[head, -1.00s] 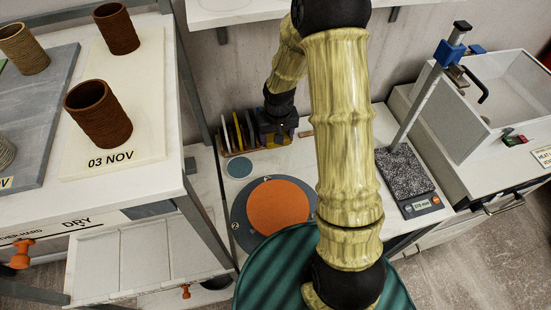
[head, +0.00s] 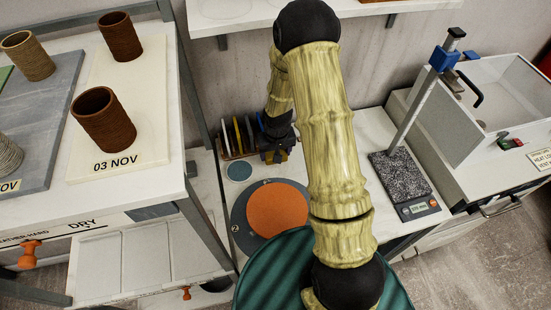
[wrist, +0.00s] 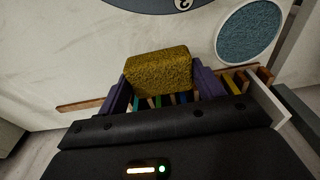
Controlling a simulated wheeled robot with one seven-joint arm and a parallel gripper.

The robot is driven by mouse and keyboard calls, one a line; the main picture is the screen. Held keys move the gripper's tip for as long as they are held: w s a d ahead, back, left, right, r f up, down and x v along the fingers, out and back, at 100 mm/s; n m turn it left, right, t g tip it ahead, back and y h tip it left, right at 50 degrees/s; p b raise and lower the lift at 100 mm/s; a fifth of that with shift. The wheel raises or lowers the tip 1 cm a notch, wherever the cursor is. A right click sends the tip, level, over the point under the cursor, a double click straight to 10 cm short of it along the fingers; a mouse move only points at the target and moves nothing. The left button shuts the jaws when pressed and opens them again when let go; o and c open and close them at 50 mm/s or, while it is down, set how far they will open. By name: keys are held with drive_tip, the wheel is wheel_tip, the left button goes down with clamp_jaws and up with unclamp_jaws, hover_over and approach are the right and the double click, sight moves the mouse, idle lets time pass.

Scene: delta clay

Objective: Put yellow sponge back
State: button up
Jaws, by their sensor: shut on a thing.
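The yellow sponge (wrist: 158,72) is a rough mustard block in the wrist view. My gripper (wrist: 160,90) is shut on it, with a purple finger at each end. In the head view my gripper (head: 278,152) is at the right end of a small rack (head: 224,155) on the white counter, and the sponge is mostly hidden there. The rack holds upright thin pieces of several colours. In the wrist view coloured strips show just below the sponge; I cannot tell whether it touches the rack.
A round blue pad (head: 239,171) lies in front of the rack. An orange disc (head: 278,208) on a dark grey wheel is nearer. A scale with a speckled block (head: 400,176) and a stand is to the right. Shelves with brown cups (head: 103,120) are left.

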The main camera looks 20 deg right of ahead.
wheel_tip(320, 180, down, 4)
drive_tip(key=shift+d+r+p, duration=0.1)
drive_tip(key=shift+d+p, duration=0.05)
drive_tip(key=shift+p, duration=0.3)
drive_tip(key=shift+a, duration=0.35)
drive_tip(key=shift+s+f, duration=0.1)
drive_tip(key=shift+f, duration=0.2)
drive_tip(key=o, duration=1)
drive_tip(key=shift+d+r, duration=0.1)
drive_tip(key=shift+d, duration=0.05)
drive_tip(key=shift+o, duration=0.2)
